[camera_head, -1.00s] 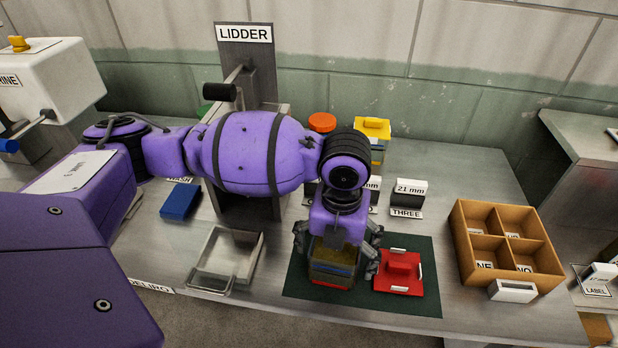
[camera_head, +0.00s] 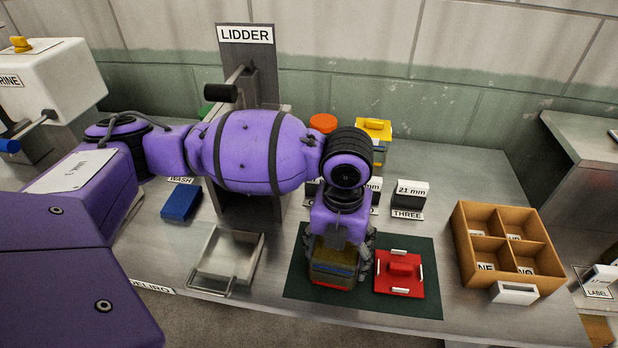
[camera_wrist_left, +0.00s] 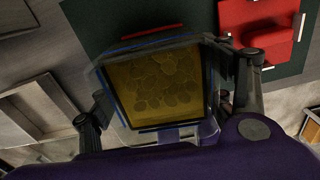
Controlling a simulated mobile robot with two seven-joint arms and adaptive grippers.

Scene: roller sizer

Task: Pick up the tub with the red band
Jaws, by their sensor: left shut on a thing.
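The tub (camera_head: 333,274) stands on the dark green mat (camera_head: 300,281), with brownish see-through walls, a blue stripe and a red band low down. In the left wrist view the tub (camera_wrist_left: 160,88) is open-topped, with several round pieces inside a yellowish interior. My left gripper (camera_head: 339,260) is shut on the tub from above, one finger at each side. In the left wrist view the fingers of the gripper (camera_wrist_left: 172,95) flank the tub walls. The gripper hides the tub's upper part in the head view. My right gripper is not in view.
A red lid (camera_head: 400,286) lies on the mat just right of the tub. A metal tray (camera_head: 207,262) stands to the left, and a divided wooden box (camera_head: 468,247) to the right. The lidder (camera_head: 247,75) stands behind my left arm.

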